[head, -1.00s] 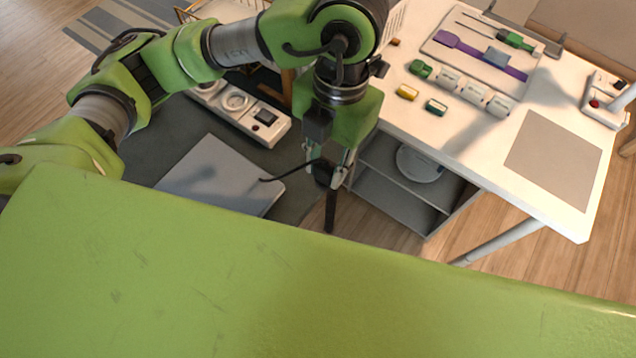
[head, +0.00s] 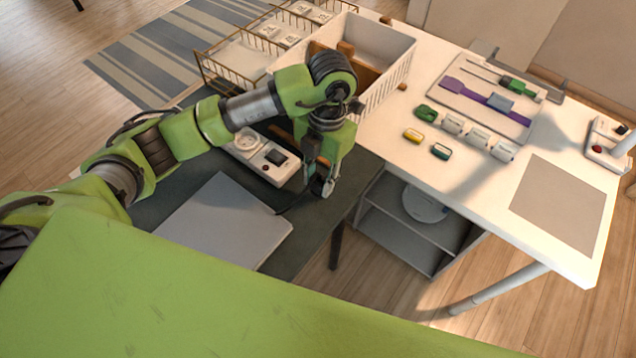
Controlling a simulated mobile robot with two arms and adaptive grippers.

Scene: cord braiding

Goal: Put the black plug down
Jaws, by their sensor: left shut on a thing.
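My left gripper (head: 319,186) is shut, pointing down, at the right end of the dark desk (head: 310,235). It holds the black plug, which is mostly hidden by the fingers at this size. A thin black cord (head: 290,208) runs from the fingers to the left, towards the grey panel on the desk. I cannot tell whether the plug touches the desk top. My right gripper is not in view.
A grey flat panel (head: 222,222) lies left of the gripper. A white device with dials (head: 262,160) is behind it. A white basket (head: 388,62) and white table (head: 470,190) with tools stand right and behind.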

